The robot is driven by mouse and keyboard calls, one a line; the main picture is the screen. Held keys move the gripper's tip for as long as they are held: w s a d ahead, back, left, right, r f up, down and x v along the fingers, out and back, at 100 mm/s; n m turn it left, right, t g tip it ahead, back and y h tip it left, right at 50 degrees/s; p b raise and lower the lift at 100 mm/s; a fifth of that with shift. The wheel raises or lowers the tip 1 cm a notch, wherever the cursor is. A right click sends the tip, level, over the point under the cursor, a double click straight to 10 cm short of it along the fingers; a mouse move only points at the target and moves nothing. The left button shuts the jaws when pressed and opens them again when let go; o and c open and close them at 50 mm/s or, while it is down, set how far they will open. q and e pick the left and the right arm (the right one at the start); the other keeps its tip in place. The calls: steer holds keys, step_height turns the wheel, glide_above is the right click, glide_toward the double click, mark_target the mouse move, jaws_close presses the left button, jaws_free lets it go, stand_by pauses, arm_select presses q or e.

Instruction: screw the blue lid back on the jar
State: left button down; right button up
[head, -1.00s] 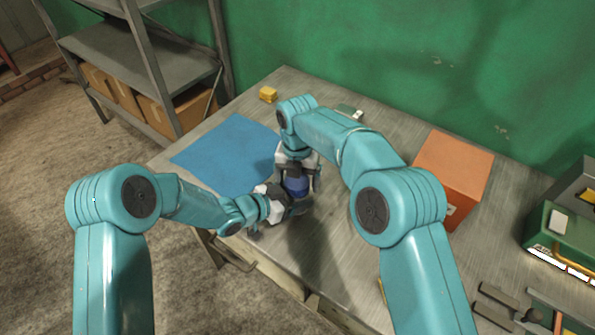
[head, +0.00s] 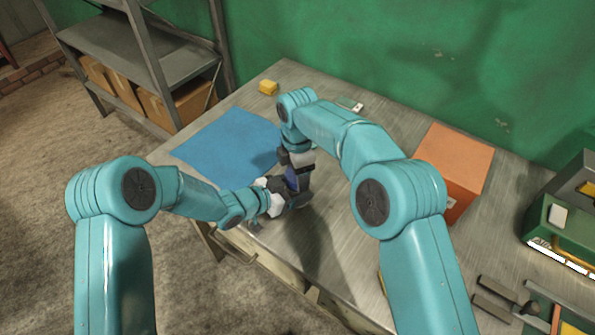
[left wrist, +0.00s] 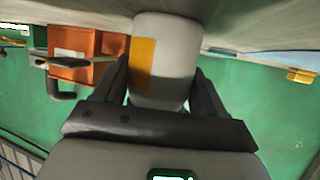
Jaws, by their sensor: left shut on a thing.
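The jar shows in the left wrist view as a pale grey cylinder (left wrist: 175,65) with a yellow label, between the dark fingers of my left gripper (left wrist: 160,80). My left gripper (head: 296,202) is shut on the jar low over the bench, reaching in from the left. In the head view the jar itself is hidden by the grippers. A bit of the blue lid (head: 291,181) shows above my left gripper. My right gripper (head: 298,178) points down over the lid, one finger in front of it. Whether it grips the lid is hidden.
A blue mat (head: 225,150) lies on the bench left of the grippers, with a yellow block (head: 268,88) behind it. An orange box (head: 455,165) and a green case (head: 565,235) stand to the right. A grey shelf (head: 165,50) is at the far left.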

steer(key=m, duration=0.5)
steer(key=o, duration=1.2)
steer(key=shift+r, duration=2.3)
steer(key=shift+c, duration=0.5)
